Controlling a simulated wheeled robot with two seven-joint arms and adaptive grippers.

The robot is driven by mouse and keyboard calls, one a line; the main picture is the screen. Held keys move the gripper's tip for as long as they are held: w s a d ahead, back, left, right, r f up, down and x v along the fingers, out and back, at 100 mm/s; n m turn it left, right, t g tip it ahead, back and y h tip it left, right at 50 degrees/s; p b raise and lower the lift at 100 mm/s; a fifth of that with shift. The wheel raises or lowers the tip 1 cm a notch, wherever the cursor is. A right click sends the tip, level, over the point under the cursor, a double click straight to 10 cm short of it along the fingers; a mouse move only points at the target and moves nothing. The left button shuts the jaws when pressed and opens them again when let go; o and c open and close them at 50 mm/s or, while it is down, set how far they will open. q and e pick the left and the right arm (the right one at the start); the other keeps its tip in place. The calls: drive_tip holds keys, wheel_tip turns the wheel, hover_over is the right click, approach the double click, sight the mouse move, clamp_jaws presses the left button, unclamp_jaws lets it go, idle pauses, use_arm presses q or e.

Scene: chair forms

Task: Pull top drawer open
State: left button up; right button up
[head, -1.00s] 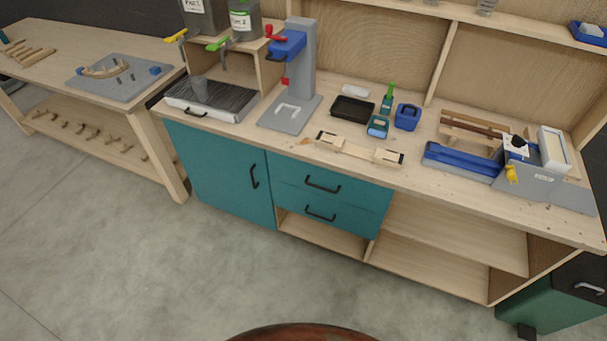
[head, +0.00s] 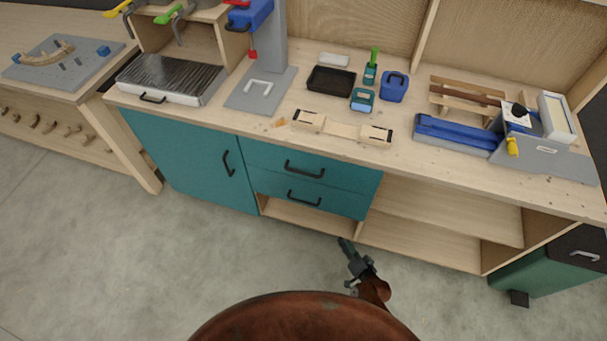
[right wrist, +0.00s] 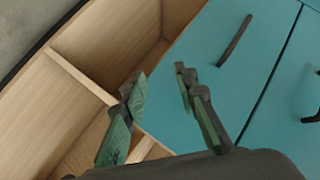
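The top drawer (head: 345,177) is a teal front with a black bar handle (head: 304,169), directly under the worktop. It looks shut. A second teal drawer (head: 345,203) with its own black handle (head: 304,198) sits right below it, also shut. My right gripper (head: 344,243) is low in front of the bench, below and right of both handles and apart from them. In the right wrist view its two fingers (right wrist: 158,75) are spread with nothing between them. A black handle (right wrist: 235,40) on a teal front lies beyond them. My left gripper is out of view.
A teal cabinet door (head: 195,165) is left of the drawers. Open wooden shelves (head: 440,220) are to the right and below. The worktop (head: 250,133) above holds a clamped wooden piece (head: 342,129) and tools. The floor (head: 220,250) in front is clear.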

drive_tip(key=w+a+r+m+t+y+b, duration=0.1)
drive_tip(key=w+a+r+t, duration=0.1)
drive_tip(key=w+a+r, duration=0.35)
drive_tip(key=w+a+r+m+t+y+b, duration=0.1)
drive_tip(key=w+a+r+m+y, duration=0.15)
drive_tip(key=r, duration=0.55)
drive_tip(key=m+t+y, duration=0.1)
drive_tip(key=m+t, duration=0.1)
approach(303, 173)
drive_tip(key=x, duration=0.7)
drive_tip(key=b+x, duration=0.1)
drive_tip(key=x, duration=0.1)
drive_tip(key=shift+w+f, duration=0.3)
drive_tip(key=shift+f, duration=0.1)
drive_tip(key=shift+w+a+r, duration=0.1)
drive_tip(key=shift+w+a, duration=0.1)
drive_tip(key=shift+w, duration=0.05)
drive_tip(key=c, duration=0.7)
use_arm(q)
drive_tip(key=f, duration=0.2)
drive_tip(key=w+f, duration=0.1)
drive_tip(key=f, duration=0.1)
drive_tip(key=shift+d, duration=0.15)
use_arm(e)
clamp_jaws()
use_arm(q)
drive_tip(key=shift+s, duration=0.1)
